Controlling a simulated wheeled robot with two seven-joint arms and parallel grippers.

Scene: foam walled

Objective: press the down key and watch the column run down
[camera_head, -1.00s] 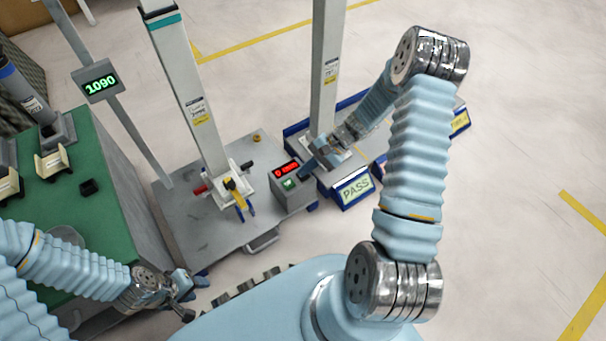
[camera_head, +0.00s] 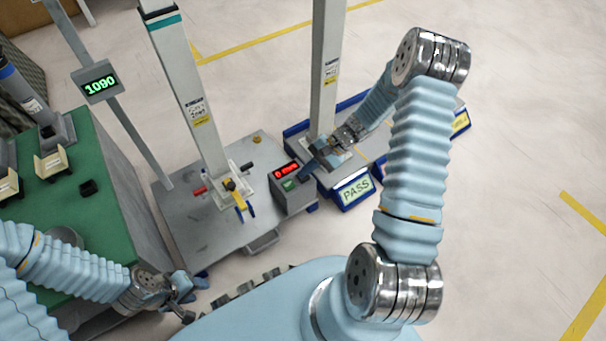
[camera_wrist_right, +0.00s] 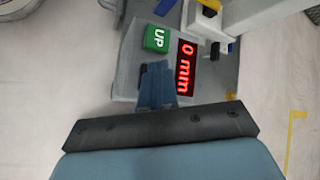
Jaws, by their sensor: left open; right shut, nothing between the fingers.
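The control box (camera_head: 290,195) has a red display (camera_head: 286,169) and a green key (camera_head: 290,184). In the right wrist view the display (camera_wrist_right: 186,67) reads "0 mm" and the green key (camera_wrist_right: 157,38) reads "UP". A dark patch (camera_wrist_right: 143,72) beside the fingers may be the down key, largely hidden. My right gripper (camera_head: 305,173) is shut and empty, its fingertips over the box's right side; contact cannot be told. The fingers (camera_wrist_right: 157,85) also show in the wrist view. A grey column (camera_head: 195,110) stands upright on a grey base. My left gripper (camera_head: 188,296) is open and empty at the lower left.
A green readout (camera_head: 100,83) on a post shows 1090. A green-topped bench (camera_head: 60,215) stands left. A second column (camera_head: 325,75) stands right, near a blue tray marked PASS (camera_head: 356,190). A yellow-handled tool (camera_head: 238,197) sits at the grey column's foot. Open floor lies right.

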